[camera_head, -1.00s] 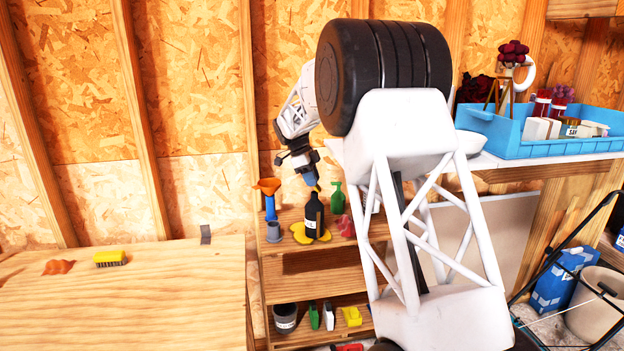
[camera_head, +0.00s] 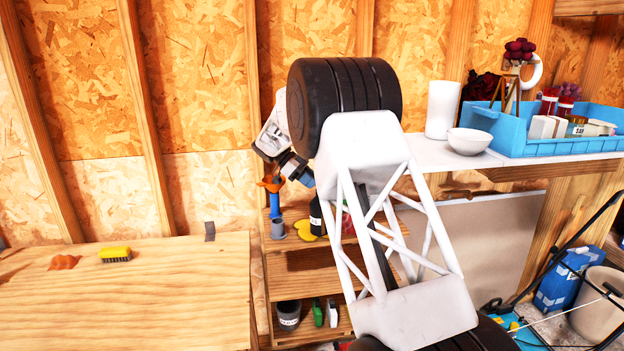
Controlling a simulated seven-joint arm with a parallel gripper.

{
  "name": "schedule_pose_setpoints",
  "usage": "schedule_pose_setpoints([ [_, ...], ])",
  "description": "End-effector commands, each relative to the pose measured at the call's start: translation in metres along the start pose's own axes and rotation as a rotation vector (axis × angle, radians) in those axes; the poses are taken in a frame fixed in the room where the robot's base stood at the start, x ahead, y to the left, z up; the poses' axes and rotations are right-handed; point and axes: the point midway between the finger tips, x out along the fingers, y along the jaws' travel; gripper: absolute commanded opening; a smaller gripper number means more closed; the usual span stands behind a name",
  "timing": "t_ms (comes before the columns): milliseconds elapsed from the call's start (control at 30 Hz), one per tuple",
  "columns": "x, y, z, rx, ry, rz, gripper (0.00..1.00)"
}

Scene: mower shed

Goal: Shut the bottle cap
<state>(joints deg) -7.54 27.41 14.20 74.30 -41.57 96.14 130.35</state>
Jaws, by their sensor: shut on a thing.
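A dark bottle (camera_head: 316,218) with a pale label stands upright on the upper shelf, next to a yellow patch (camera_head: 305,230). My white arm link hides the bottle's right side and top. My gripper (camera_head: 303,176) points down to the right, above and slightly left of the bottle. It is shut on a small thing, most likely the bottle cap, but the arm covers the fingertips. I cannot tell whether the cap touches the bottle's neck.
A blue bottle (camera_head: 275,212) with an orange funnel (camera_head: 271,184) on top stands close left of the dark bottle, above a grey cup (camera_head: 278,230). A white bowl (camera_head: 469,141) and a blue crate (camera_head: 550,149) are on the right counter. The left bench (camera_head: 120,300) is mostly clear.

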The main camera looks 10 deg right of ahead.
Motion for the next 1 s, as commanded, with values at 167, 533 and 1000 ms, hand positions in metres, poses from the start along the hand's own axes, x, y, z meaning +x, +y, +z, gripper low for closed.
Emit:
schedule_pose_setpoints([
  [167,0.0002,0.0002,0.0028,-0.001,0.040,0.000,0.01],
  [533,0.0005,0.0001,0.0029,-0.001,0.046,0.000,0.01],
  [1000,0.0001,0.0000,0.0027,0.000,0.045,0.000,0.51],
])
